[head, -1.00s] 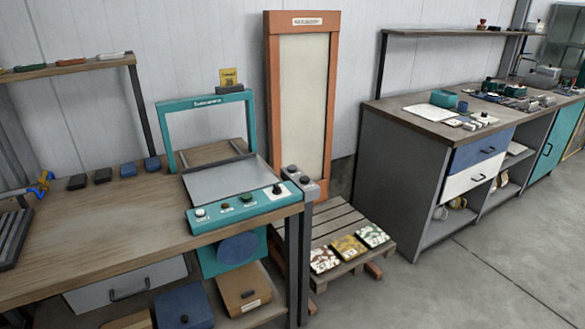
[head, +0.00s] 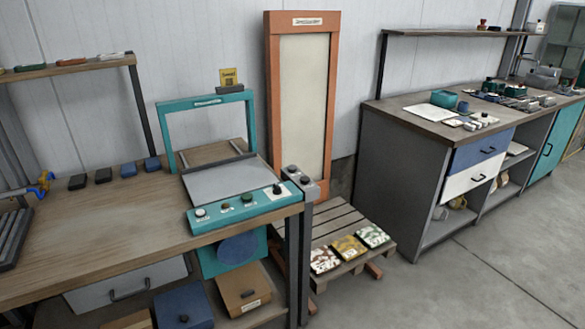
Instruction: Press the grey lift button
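Neither of my grippers is in view.
The wooden workbench (head: 100,235) fills the left. An orange-framed panel (head: 304,105) stands behind the post. A pallet (head: 340,225) with three patterned sample tiles lies right of it. A grey counter (head: 400,160) stands farther right. The floor (head: 450,295) at front right is clear.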

